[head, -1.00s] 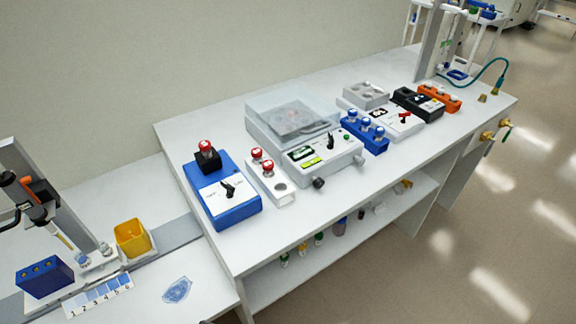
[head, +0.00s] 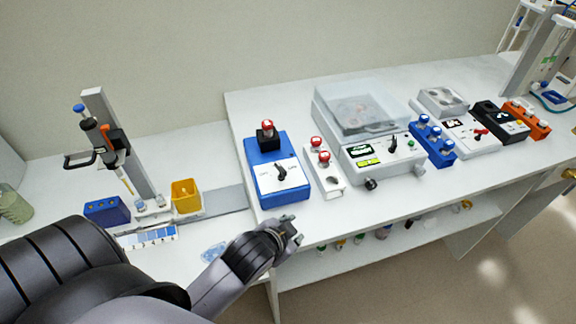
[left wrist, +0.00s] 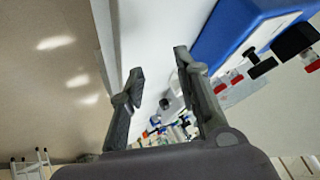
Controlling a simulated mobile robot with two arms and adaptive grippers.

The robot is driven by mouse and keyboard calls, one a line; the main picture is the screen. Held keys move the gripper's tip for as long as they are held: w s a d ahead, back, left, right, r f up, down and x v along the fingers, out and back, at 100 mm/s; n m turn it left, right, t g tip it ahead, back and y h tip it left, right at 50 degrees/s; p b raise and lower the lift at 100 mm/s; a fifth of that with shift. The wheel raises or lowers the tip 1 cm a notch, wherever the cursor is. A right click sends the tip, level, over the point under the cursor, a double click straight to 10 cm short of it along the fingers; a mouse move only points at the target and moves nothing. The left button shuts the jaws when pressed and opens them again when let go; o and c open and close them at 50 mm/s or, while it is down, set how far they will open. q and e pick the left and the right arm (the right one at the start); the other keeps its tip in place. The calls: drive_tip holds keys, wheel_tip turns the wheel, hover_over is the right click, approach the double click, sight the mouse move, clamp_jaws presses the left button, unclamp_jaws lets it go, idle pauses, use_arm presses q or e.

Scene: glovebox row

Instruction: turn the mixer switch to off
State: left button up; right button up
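The mixer (head: 264,150) is a blue box on the bench, with a red-capped vial in a black holder on top. Its switch (head: 280,172) is a black knob on a white label plate on the sloping front; the label and exact knob direction are too small to read. My left gripper (head: 291,232) is near the bench's front edge, in front of and below the mixer, apart from the switch. In the left wrist view my gripper (left wrist: 158,68) is open and empty, with a blue body (left wrist: 235,28), likely the mixer, at upper right. My right gripper is not in view.
A white rack with red-capped vials (head: 326,168) stands right of the mixer. Beyond it are a lidded white device (head: 365,130) and a blue vial rack (head: 432,140). At left are a pipette stand (head: 112,130) and a yellow bin (head: 186,196). The bench front has free room.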

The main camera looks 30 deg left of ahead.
use_arm(q)
drive_tip(key=w+d+r+m+t+h, duration=0.25)
drive_tip(key=w+r+m+t, duration=0.35)
drive_tip(key=r, duration=0.4)
drive_tip(key=w+d+r+m+t+h, duration=0.1)
drive_tip(key=w+d+r+m+t, duration=0.25)
drive_tip(key=w+r, duration=0.6)
drive_tip(key=d+r+m+t+h, duration=0.1)
drive_tip(key=d+r+m+h, duration=0.5)
drive_tip(key=r+m+h, duration=0.5)
drive_tip(key=s+d+m+g+h, duration=0.3)
drive_tip(key=d+m+g, duration=0.3)
drive_tip(key=m, duration=0.5)
drive_tip(key=s+d+m+g+h, duration=0.25)
drive_tip(key=m+g, duration=0.45)
drive_tip(key=m, duration=0.4)
drive_tip(key=m+g+y, duration=0.6)
drive_tip(key=m+y, duration=0.6)
drive_tip(key=y, duration=0.7)
hover_over(284, 171)
wheel_tip(284, 171, down, 14)
drive_tip(key=r, duration=0.1)
drive_tip(key=shift+n, duration=0.35)
wheel_tip(284, 171, down, 12)
drive_tip(key=p, duration=0.3)
drive_tip(key=shift+f, duration=0.25)
